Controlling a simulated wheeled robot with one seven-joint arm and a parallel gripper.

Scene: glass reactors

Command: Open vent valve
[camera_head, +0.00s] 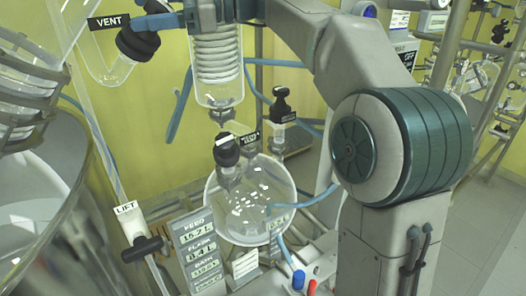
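The vent valve (138,44) is a dark knob on a bent clear glass tube at the upper left. A black tag reading VENT (109,22) sits just left of it. My arm reaches in from the right across the top. My gripper (155,20) is at the top edge, beside and just above the valve knob. Its blue-grey finger overlaps the knob in the picture. I cannot tell whether it touches the knob. The second finger is not clearly visible, so I cannot tell whether the gripper is open or shut.
A coiled glass condenser (218,60) stands below my wrist, with a round flask (250,205) holding white pieces beneath it. A black valve knob (226,150) sits above the flask. A LIFT handle (148,249), a readout panel (197,255) and a large vessel (40,210) stand lower left.

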